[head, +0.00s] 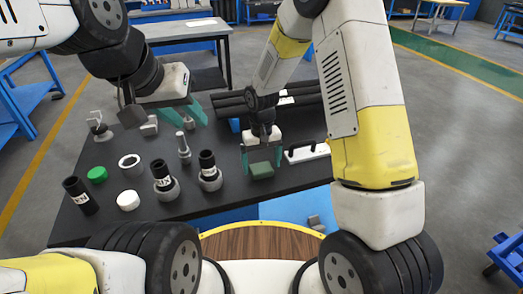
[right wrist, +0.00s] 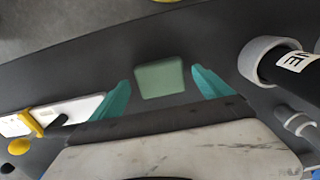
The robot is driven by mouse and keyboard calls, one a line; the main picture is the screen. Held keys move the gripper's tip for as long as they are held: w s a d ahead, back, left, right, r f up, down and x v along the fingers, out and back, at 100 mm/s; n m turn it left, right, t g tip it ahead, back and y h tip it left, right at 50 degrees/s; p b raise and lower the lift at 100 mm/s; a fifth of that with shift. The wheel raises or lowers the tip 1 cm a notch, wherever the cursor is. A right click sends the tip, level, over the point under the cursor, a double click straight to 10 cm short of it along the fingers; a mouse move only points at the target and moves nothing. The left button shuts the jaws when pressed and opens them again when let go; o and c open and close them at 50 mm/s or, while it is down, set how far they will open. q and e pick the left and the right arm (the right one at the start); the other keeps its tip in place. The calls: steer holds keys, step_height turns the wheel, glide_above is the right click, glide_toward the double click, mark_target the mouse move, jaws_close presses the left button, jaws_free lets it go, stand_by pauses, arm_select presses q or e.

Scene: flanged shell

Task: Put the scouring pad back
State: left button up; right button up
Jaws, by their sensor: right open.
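The scouring pad (head: 262,170) is a dull green block on the dark table top, near its front edge. My right gripper (head: 262,160) is open above the pad, with one teal finger on either side of it. In the right wrist view the pad (right wrist: 160,80) shows between the two open fingers (right wrist: 164,92), with a gap on each side; I cannot tell the height left between the fingers and the table. My left gripper (head: 163,115) is open and empty above the back left of the table.
The dark table (head: 225,150) holds a green cap (head: 97,175), a white ring (head: 130,163), a white disc (head: 128,200) and several labelled black cylinders left of the pad. A white handled tool (head: 306,152) lies to its right, with black tubes (head: 300,108) behind.

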step_height(320, 180, up, 11)
step_height(320, 180, up, 8)
steer(key=t, duration=0.1)
glide_above(262, 168)
steer(key=s+d, duration=0.3)
steer(key=d, duration=0.2)
steer(key=s+d+r+m+t+y, duration=0.1)
steer(key=s+d+r, duration=0.3)
steer(key=s, duration=0.4)
steer(key=s+d+r+m+t+y, duration=0.1)
steer(key=s+d+r+m+t, duration=0.1)
steer(key=s+d+r+t, duration=0.2)
steer(key=s+d+r, duration=0.1)
steer(key=s+r, duration=0.2)
steer(key=s, duration=0.1)
steer(key=shift+s, duration=0.25)
